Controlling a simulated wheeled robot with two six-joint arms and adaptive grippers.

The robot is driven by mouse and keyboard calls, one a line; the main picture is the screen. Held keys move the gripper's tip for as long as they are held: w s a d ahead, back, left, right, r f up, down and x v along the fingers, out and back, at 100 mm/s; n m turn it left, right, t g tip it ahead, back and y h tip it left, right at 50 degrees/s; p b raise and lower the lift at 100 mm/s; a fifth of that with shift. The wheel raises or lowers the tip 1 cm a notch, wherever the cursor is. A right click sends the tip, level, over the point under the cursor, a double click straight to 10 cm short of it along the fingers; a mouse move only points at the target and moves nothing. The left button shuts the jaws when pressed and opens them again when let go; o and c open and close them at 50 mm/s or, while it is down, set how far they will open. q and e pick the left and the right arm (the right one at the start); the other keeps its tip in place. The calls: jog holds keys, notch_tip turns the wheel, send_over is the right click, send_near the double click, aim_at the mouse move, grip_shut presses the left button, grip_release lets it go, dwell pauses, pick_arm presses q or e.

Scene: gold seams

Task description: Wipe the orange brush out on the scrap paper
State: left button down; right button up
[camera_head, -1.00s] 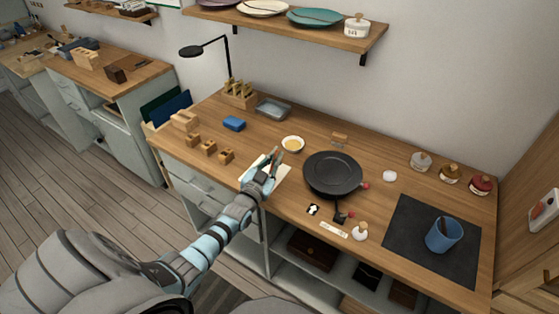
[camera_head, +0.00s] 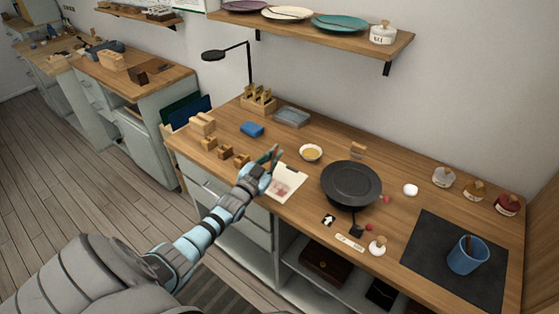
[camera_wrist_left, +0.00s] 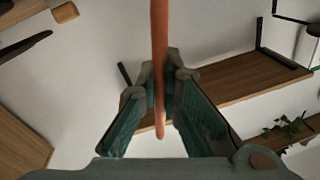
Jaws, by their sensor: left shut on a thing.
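My left gripper (camera_head: 271,160) is above the worktop, just left of the scrap paper (camera_head: 292,183). In the left wrist view its two fingers (camera_wrist_left: 160,105) are closed around the orange brush (camera_wrist_left: 159,60), whose long thin orange shaft runs between them. The brush's bristle end is not clear in either view, and I cannot tell whether it touches anything. The scrap paper is a pale sheet with a reddish smudge on it, lying near the worktop's front edge. My right gripper is not in view.
A small bowl with yellowish contents (camera_head: 311,152) stands behind the paper. A black pan (camera_head: 351,184) is to its right, and small wooden blocks (camera_head: 225,152) are to the left. A blue cup (camera_head: 467,255) stands on a dark mat (camera_head: 430,245). A shelf (camera_head: 340,37) hangs above.

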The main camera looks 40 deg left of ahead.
pick_arm(q)
jog(key=d+p, duration=0.4)
jog(key=d, duration=0.5)
jog(key=shift+d+p, duration=0.3)
jog(key=shift+p, duration=0.1)
dwell(0.4)
jog(key=shift+r+p, duration=1.1)
jog(key=shift+r, duration=1.85)
